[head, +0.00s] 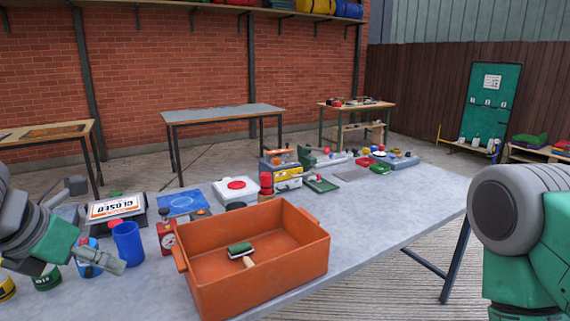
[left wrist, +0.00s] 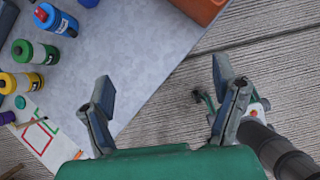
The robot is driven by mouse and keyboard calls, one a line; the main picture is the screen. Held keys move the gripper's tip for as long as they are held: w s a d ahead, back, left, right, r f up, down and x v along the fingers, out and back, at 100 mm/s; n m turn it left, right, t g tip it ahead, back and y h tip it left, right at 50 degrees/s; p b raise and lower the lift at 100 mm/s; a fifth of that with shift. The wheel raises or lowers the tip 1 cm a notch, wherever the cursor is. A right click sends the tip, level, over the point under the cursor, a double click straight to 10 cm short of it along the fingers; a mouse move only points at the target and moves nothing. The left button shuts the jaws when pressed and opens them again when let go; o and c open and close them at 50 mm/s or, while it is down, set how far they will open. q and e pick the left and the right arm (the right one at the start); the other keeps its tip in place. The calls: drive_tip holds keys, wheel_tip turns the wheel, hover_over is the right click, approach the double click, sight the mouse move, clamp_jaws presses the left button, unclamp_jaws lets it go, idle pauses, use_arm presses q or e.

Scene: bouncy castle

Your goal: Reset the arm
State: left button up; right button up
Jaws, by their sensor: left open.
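My left gripper (head: 98,225) is at the left of the head view, over the left end of the grey table (head: 375,212). Its two fingers are wide apart. In the left wrist view the gripper (left wrist: 163,83) is open, with nothing between its fingers, above the table edge and the floor boards. My right arm shows at the right edge of the head view; its gripper is out of the frame.
An orange crate (head: 250,290) holds a green-headed roller (head: 240,250). Several bottles (left wrist: 35,52) stand at the wrist view's left.

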use_arm(q)
drive_tip(key=s+f+m+g+y+b, duration=0.1)
drive_tip(key=s+f+m+b, duration=0.15)
drive_tip(key=f+m, duration=0.8)
drive_tip(key=s+f+m+g+y+b, duration=0.1)
drive_tip(key=s+f+m+y+b, duration=0.3)
drive_tip(key=f, duration=1.1)
drive_tip(key=s+d+f+m+g+h+b, duration=0.1)
drive_tip(key=s+d+f+m+g+h, duration=0.1)
drive_tip(key=s+f+m, duration=0.6)
drive_tip(key=s+d+f+m+g+h+b, duration=0.2)
drive_tip(key=s+f+m, duration=0.6)
drive_tip(key=f+m, duration=0.3)
drive_tip(key=shift+s+d+f+m, duration=0.25)
drive_tip(key=shift+s+f+m, duration=0.1)
drive_tip(key=shift+m, duration=0.4)
